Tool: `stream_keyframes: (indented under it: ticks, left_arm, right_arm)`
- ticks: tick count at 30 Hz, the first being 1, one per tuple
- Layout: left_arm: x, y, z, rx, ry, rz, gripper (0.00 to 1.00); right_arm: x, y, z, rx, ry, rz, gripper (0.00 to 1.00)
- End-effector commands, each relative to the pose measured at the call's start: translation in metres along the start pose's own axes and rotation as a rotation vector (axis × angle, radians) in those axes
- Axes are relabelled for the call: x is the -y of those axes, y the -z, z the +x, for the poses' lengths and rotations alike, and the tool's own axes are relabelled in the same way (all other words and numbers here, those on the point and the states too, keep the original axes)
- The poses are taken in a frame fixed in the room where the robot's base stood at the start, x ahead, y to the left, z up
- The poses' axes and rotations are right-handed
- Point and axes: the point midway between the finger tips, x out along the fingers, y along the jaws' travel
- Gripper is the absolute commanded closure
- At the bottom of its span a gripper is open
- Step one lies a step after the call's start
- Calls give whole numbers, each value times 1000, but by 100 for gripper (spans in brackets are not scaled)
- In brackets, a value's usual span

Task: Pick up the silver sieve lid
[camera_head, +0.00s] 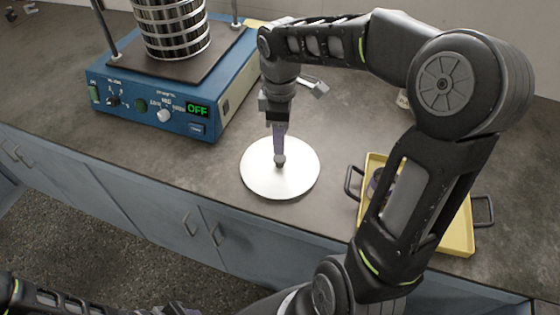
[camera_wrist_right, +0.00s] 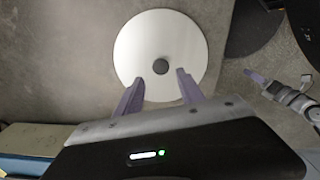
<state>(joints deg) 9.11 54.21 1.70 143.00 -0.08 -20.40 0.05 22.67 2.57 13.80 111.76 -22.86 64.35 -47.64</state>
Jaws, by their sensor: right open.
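The silver sieve lid (camera_head: 297,180) is a round, pale disc lying flat on the counter, with a small dark knob (camera_head: 280,160) at its centre. My right gripper (camera_head: 280,154) points down over the lid, its fingers close to the knob. In the right wrist view the lid (camera_wrist_right: 142,42) lies ahead of my right gripper (camera_wrist_right: 160,76), which is open. The knob (camera_wrist_right: 161,67) appears between the fingertips, not gripped. My left gripper (camera_wrist_right: 275,85) shows small at the right of that view; its jaw state is unclear.
A blue sieve shaker (camera_head: 150,112) with display OFF and a sieve stack (camera_head: 172,30) stands behind left. A yellow tray (camera_head: 457,235) with dark handles is at the right, partly hidden by my right arm. The counter's front edge is just below the lid.

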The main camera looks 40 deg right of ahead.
Motion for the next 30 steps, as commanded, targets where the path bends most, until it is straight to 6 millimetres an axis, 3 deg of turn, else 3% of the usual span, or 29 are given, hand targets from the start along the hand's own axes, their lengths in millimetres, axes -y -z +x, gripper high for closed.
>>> stream_keyframes:
  ticks: [5, 12, 23, 30]
  left_arm:
    - [0, 0, 0, 0, 0, 0, 67]
    - [0, 0, 0, 0, 0, 0, 67]
    - [0, 0, -1, 0, 0, 0, 67]
    - [-2, 0, -5, 0, 0, 0, 67]
  right_arm:
    - [0, 0, 4, 1, 3, 1, 55]
    - [1, 0, 26, 0, 3, 3, 55]
    - [1, 0, 31, 0, 3, 2, 55]
    - [2, 0, 64, 1, 5, 2, 55]
